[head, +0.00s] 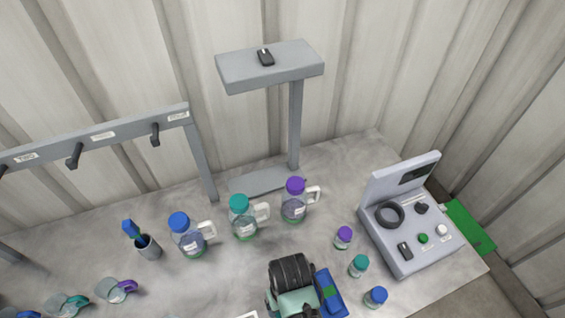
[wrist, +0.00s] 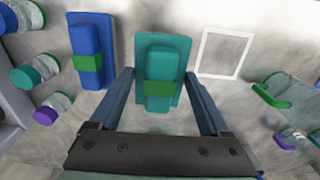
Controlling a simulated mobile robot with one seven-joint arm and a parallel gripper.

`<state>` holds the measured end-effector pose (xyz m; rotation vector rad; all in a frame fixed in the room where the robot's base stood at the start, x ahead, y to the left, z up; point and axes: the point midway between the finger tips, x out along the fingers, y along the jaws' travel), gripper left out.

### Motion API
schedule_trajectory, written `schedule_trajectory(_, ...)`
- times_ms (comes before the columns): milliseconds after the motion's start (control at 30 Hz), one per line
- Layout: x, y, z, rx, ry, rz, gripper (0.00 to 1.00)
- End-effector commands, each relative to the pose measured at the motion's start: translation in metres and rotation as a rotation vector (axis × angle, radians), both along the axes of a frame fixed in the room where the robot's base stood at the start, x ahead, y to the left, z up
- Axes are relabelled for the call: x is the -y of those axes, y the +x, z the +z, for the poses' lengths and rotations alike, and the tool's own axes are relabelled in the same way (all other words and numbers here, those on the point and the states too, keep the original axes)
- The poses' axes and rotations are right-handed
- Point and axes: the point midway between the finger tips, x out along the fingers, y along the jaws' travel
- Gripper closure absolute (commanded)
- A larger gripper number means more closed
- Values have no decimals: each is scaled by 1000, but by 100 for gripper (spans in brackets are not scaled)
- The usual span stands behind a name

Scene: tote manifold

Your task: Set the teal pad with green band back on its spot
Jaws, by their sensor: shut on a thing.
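The teal pad with green band (wrist: 158,62) is between the two fingers of my gripper (wrist: 160,78) in the wrist view. It is a flat teal plate with a raised teal block, and a green band crosses the block. My gripper is shut on it. I cannot tell whether the pad touches the table. An empty white square outline (wrist: 221,53) lies on the table just right of the pad. In the head view my arm hides the pad, and only a bit of the outline shows at the bottom edge.
A blue pad with green band (wrist: 90,55) lies left of the teal pad; it also shows in the head view (head: 330,293). Small capped jars (head: 359,266) and a control box (head: 405,240) stand to the right. Jugs (head: 243,219) stand behind, and cups (head: 117,290) at the left.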

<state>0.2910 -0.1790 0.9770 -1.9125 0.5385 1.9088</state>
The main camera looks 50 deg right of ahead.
Motion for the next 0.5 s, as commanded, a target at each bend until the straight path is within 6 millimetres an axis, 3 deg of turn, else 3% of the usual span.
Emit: schedule_trajectory(500,0,0,-58,1,-1,0,64)
